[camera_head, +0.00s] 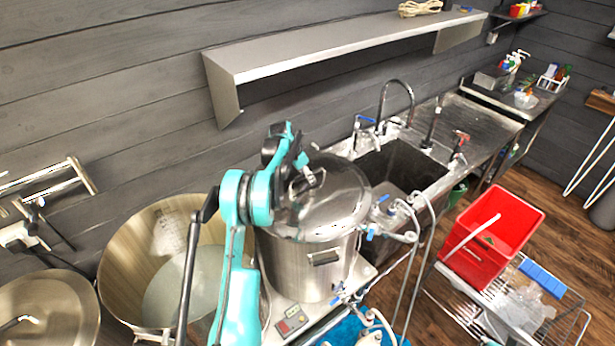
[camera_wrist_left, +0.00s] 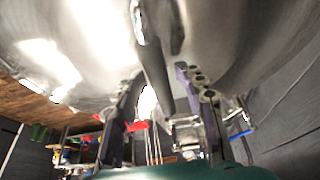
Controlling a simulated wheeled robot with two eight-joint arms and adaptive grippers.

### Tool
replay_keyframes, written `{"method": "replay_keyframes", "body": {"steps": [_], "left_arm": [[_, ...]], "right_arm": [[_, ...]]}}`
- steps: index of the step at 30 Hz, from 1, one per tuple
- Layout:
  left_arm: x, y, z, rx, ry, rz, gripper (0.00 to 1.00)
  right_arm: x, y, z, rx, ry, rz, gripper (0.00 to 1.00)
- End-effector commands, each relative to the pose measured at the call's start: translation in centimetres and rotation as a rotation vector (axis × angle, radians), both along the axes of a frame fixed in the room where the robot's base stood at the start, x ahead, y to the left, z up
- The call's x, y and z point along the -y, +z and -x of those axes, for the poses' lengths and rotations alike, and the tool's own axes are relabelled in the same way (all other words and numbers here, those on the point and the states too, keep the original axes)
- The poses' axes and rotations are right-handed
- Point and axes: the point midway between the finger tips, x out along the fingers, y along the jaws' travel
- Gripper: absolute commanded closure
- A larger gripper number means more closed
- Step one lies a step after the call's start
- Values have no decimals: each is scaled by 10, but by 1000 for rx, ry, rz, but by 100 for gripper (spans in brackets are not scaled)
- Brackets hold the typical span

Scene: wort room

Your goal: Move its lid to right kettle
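The right kettle (camera_head: 310,270) is a tall steel pot with a side handle. A domed steel lid (camera_head: 345,190) sits over its top; I cannot tell whether it is fully seated. My left gripper (camera_head: 306,180) is at the lid's handle, and my teal arm hides part of the lid and kettle. In the left wrist view, the lid's handle (camera_wrist_left: 154,72) runs down between the two dark fingers of my left gripper (camera_wrist_left: 165,100). The fingers are apart, with gaps beside the handle. My right gripper is not in view.
An open kettle (camera_head: 118,262) with pale liquid stands left of the right kettle. Another round lid (camera_head: 60,300) is at the far left. A steel shelf (camera_head: 330,48) hangs on the wall above. A sink (camera_head: 395,165) and a red bucket (camera_head: 500,225) are to the right.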

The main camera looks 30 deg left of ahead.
Motion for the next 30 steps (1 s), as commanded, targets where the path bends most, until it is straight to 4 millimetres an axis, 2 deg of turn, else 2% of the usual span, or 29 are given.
{"method": "replay_keyframes", "body": {"steps": [6,10,22,27,30], "left_arm": [[-1,-1,1,-2,0,-1,61],[-3,9,4,-1,1,0,61],[-17,85,32,-1,2,0,61],[-20,105,39,-1,0,0,61],[-21,109,41,-1,-1,-1,61]], "right_arm": [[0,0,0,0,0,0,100],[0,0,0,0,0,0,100],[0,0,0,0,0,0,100],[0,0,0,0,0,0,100],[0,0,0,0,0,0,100]]}}
